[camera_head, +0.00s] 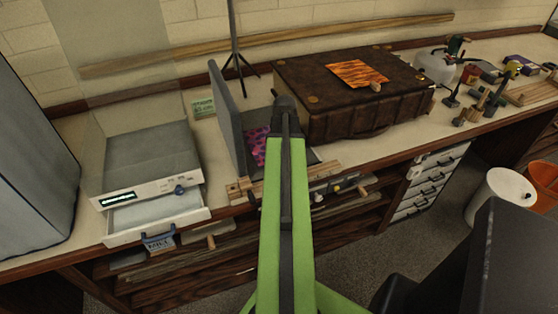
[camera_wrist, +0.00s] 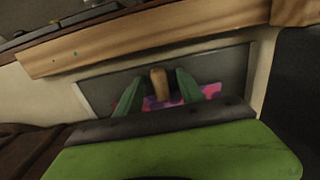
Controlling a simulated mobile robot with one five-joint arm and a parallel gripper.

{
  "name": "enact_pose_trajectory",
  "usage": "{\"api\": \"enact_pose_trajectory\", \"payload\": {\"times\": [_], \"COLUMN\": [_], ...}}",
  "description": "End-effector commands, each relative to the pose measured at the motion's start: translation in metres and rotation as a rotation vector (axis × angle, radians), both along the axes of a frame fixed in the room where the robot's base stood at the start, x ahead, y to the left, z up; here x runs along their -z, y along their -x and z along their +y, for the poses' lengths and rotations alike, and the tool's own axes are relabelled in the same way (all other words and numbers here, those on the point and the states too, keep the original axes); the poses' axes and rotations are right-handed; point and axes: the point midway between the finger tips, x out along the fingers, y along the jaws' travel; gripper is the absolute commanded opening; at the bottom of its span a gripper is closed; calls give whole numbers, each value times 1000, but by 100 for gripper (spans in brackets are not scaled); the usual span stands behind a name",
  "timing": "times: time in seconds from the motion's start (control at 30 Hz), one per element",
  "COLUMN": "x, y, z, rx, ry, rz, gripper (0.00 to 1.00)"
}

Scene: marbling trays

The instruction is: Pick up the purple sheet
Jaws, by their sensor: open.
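The purple sheet (camera_head: 256,147) is pink and purple with dark spots. It lies in a grey open case (camera_head: 226,112) on the bench, partly hidden behind my arm in the head view. In the wrist view the sheet (camera_wrist: 212,91) shows behind and between my fingers, with a short wooden knob (camera_wrist: 159,80) standing up from it. My gripper (camera_wrist: 158,84) is open, with one green finger on each side of the knob. I cannot tell whether either finger touches it. My fingertips are hidden in the head view.
A brown suitcase (camera_head: 340,105) with an orange patterned sheet (camera_head: 356,74) on top stands right of the case. A white-fronted device (camera_head: 150,165) with an open drawer (camera_head: 158,217) is to the left. A tripod pole (camera_head: 233,35) stands behind. Tools crowd the right end.

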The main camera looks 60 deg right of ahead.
Motion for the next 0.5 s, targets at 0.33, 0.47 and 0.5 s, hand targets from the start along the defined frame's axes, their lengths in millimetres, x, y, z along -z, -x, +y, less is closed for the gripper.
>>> {"api": "enact_pose_trajectory", "payload": {"times": [0.33,0.47,0.5], "x": [-2,-2,-2], "y": [0,1,1], "z": [0,0,0], "rx": [1,1,1], "ry": [0,0,0], "rz": [0,0,0], "gripper": [15,0,0]}}
